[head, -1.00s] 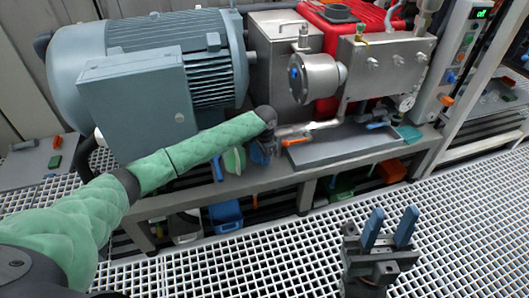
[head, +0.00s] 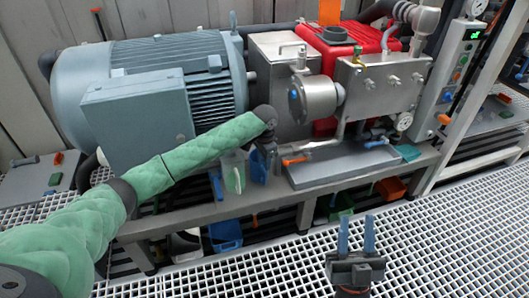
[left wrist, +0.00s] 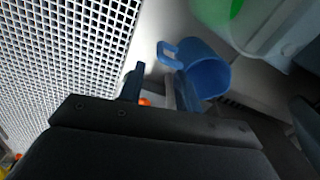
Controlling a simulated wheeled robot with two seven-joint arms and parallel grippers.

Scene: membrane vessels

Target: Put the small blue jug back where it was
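The small blue jug (head: 258,166) stands by the bench's front edge, beside a white jug with green (head: 233,172). In the left wrist view the blue jug (left wrist: 208,72) shows its open mouth and its handle, which points toward my fingers. My left gripper (head: 268,143) is just above and beside the jug in the head view. In the left wrist view its two fingers (left wrist: 162,88) are apart, with the jug beside and beyond the right-hand finger. Nothing shows clamped between them. My right gripper (head: 356,234) is open and empty over the grating.
A grey tray (head: 340,165) lies right of the jugs, with an orange-handled tool (head: 296,160) by its left edge. A large motor (head: 150,90) and steel pump (head: 320,98) stand behind. A blue bin (head: 226,234) is below the bench. The grating (head: 440,230) in front is clear.

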